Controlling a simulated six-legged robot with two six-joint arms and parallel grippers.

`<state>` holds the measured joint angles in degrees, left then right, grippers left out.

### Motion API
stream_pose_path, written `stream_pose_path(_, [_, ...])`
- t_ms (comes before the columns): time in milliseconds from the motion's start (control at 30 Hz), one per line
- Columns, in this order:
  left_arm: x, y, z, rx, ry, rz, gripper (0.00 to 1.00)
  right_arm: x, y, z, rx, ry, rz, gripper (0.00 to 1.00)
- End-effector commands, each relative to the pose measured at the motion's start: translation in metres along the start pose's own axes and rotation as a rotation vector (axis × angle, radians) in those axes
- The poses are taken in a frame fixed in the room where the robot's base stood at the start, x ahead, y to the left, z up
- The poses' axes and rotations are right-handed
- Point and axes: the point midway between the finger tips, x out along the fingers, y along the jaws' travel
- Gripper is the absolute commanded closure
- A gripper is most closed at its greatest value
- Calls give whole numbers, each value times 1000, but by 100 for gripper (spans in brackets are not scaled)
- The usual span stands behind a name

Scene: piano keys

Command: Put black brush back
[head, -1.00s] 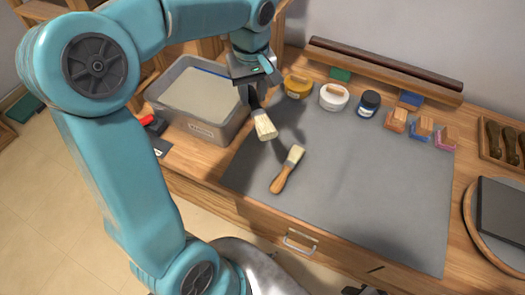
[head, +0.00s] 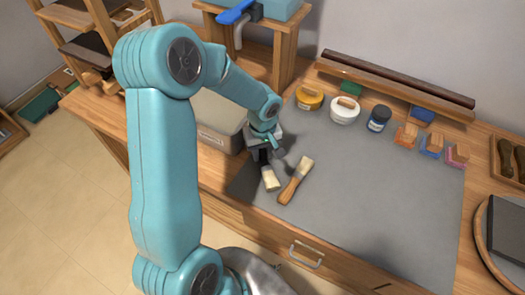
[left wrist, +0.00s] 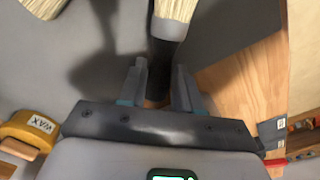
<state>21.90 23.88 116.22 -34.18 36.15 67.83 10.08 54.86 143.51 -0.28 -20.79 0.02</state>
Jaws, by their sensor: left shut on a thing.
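The black brush has pale bristles (head: 270,179) and a dark handle (left wrist: 164,60). My left gripper (head: 262,151) is shut on that handle, which sits between its two fingers in the left wrist view (left wrist: 158,88). The bristles point toward the front of the table, low over the grey mat (head: 365,190). I cannot tell whether the brush touches the mat. A wooden-handled brush (head: 296,181) lies on the mat just right of it. Its bristles also show in the left wrist view (left wrist: 42,8). My right gripper is not in view.
A grey bin (head: 215,125) stands left of the mat, partly hidden by my arm. A yellow wax tub (head: 309,98), a white tub (head: 345,110) and a dark blue jar (head: 379,118) line the back. The mat's middle and right are clear.

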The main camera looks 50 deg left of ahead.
Motion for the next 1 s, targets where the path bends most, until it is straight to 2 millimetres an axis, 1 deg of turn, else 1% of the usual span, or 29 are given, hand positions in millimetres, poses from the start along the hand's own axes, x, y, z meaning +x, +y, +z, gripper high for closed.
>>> stream_pose_path(67, [4,1,0,-1,0,1,97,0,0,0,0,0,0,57])
stream_pose_path(267, [3,1,0,-1,1,2,97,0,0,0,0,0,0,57])
stream_pose_path(400, [7,1,0,-1,1,2,97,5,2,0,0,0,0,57])
stream_pose_path(433, [6,1,0,0,1,2,60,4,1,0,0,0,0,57])
stream_pose_path(500, [5,1,0,0,1,2,41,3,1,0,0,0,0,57])
stream_pose_path(767, [5,1,0,0,1,1,41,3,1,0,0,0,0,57])
stream_pose_path(833, [2,1,0,-1,1,1,41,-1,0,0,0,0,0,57])
stream_pose_path(867, [-1,1,0,-1,1,1,41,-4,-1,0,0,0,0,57])
stream_pose_path(933, [-8,1,-1,-1,4,3,41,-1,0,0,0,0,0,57])
stream_pose_path(1000, [-23,2,-1,-1,6,4,41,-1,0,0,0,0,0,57])
